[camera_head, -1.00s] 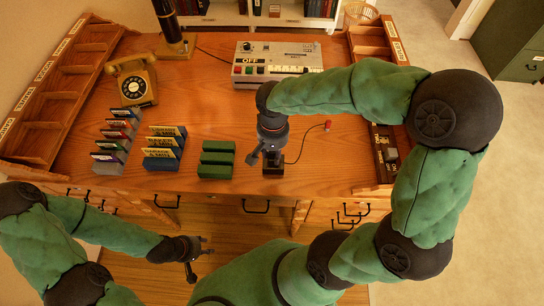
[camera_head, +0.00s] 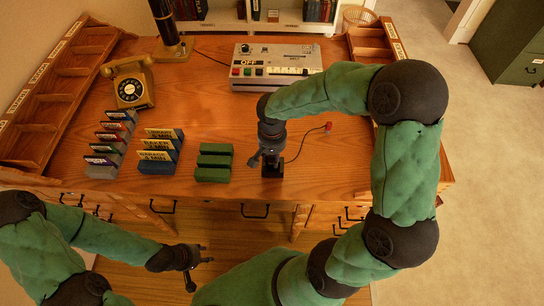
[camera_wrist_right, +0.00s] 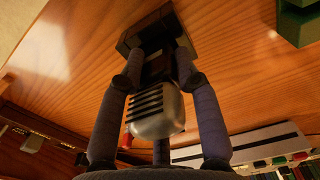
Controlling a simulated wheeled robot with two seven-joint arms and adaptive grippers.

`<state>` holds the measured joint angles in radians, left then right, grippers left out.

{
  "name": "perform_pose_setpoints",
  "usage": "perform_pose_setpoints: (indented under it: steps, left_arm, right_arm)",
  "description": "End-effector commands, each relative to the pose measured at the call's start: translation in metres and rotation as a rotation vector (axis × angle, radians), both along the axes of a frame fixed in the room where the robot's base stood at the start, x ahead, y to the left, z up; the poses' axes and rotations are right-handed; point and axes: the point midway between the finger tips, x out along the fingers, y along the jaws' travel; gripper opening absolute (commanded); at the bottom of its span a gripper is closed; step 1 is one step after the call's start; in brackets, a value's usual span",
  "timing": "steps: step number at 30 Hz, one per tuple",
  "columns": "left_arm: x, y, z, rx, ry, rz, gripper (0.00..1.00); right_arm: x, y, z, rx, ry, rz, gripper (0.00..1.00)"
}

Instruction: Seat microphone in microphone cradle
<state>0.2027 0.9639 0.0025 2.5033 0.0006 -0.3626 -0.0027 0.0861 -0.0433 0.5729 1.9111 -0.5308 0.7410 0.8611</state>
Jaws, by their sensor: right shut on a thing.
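The microphone (camera_wrist_right: 154,110) has a silver head with dark slots. In the right wrist view it sits between the fingers of my right gripper (camera_wrist_right: 160,88), which is shut on it. The dark microphone cradle (camera_wrist_right: 135,38) is on the desk just beyond the microphone's far end. I cannot tell whether the two touch. In the head view my right gripper (camera_head: 268,156) is low over the front of the desk, and the dark cradle (camera_head: 272,171) shows just below it. The microphone is mostly hidden there. My left gripper (camera_head: 196,264) is open and empty in front of the desk.
Green blocks (camera_head: 213,162) stand close left of the cradle, then labelled card stacks (camera_head: 160,152) and (camera_head: 108,150). A cable with a red end (camera_head: 328,126) lies to the right. A recorder (camera_head: 277,67) and a telephone (camera_head: 128,82) stand farther back. Desk (camera_head: 215,110) is clear between.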

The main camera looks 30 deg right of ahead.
Motion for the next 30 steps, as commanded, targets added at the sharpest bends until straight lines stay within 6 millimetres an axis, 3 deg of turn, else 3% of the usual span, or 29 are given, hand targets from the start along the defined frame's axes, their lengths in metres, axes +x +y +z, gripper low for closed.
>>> perform_pose_setpoints:
  steps: [5, 6, 8, 9, 22, 30]
  left_arm:
    - [0.000, 0.000, -0.003, 0.000, 0.000, 0.000, 0.40]
    - [0.000, 0.000, -0.003, 0.000, 0.000, 0.000, 0.40]
    - [0.000, 0.000, -0.003, 0.000, 0.000, 0.000, 0.40]
    - [0.000, 0.000, -0.002, 0.000, 0.000, 0.000, 0.40]
    - [0.000, 0.000, 0.002, 0.000, 0.000, 0.000, 0.40]
    - [0.000, 0.000, 0.020, 0.000, 0.000, 0.000, 0.40]
  right_arm:
    - [0.000, 0.000, -0.003, 0.000, 0.000, 0.000, 0.00]
    - [0.000, 0.000, -0.004, 0.000, 0.000, 0.000, 0.36]
    - [0.000, 0.000, -0.003, 0.000, 0.000, 0.000, 0.53]
    - [0.000, 0.000, -0.003, 0.000, 0.000, 0.000, 0.57]
    - [0.000, 0.000, 0.003, 0.000, 0.000, 0.000, 0.57]
    - [0.001, 0.000, 0.053, 0.000, -0.004, -0.001, 0.57]
